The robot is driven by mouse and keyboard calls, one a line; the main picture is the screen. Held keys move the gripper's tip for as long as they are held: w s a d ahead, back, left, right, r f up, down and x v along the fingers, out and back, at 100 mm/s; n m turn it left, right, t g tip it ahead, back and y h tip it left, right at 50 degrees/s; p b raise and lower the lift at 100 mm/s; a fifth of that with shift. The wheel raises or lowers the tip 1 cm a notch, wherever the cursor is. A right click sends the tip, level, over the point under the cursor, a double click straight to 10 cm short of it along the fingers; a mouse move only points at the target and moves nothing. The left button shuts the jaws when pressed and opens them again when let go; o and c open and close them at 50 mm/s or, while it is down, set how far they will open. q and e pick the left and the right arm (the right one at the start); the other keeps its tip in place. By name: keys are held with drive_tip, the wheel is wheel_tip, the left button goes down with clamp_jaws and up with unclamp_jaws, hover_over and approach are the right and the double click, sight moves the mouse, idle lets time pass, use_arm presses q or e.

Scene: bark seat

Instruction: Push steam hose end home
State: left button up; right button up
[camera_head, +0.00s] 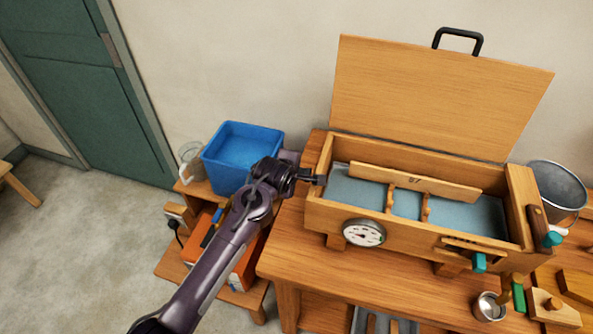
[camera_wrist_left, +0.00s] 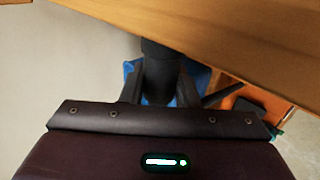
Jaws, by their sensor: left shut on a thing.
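The wooden steam box (camera_head: 375,215) stands on the bench with its lid raised and a dial gauge (camera_head: 364,233) on its front. My left gripper (camera_head: 318,179) is at the box's left end wall. In the left wrist view the gripper (camera_wrist_left: 160,88) is shut on a dark cylindrical piece, which looks like the steam hose end (camera_wrist_left: 158,66). Its far end meets or passes behind the edge of the wood (camera_wrist_left: 215,35); I cannot tell how deep it sits. The fingers hide its sides. My right gripper is not in view.
A blue bin (camera_head: 240,150) and an orange box (camera_head: 243,262) are on the low wooden stand left of the bench. A board marked 87 (camera_head: 415,181) lies in the steam box. A metal bucket (camera_head: 556,187) and small tools are at the right.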

use_arm(q)
drive_tip(key=w+a+p, duration=0.2)
drive_tip(key=a, duration=0.6)
drive_tip(key=shift+w+p, duration=0.35)
idle(0.4)
drive_tip(key=shift+a, duration=0.15)
drive_tip(key=s+a+r+n+y+b, duration=0.1)
drive_tip(key=s+a+r+b, duration=0.2)
drive_tip(key=s, duration=0.6)
drive_tip(key=s+a+r+n+y+b, duration=0.1)
drive_tip(key=s+a+r+n+b, duration=0.1)
drive_tip(key=s+a+b, duration=0.5)
drive_tip(key=shift+s+a+r+n+y+b, duration=0.35)
drive_tip(key=shift+s+a+r, duration=0.25)
drive_tip(key=shift+s, duration=0.55)
drive_tip(key=shift+d, duration=0.1)
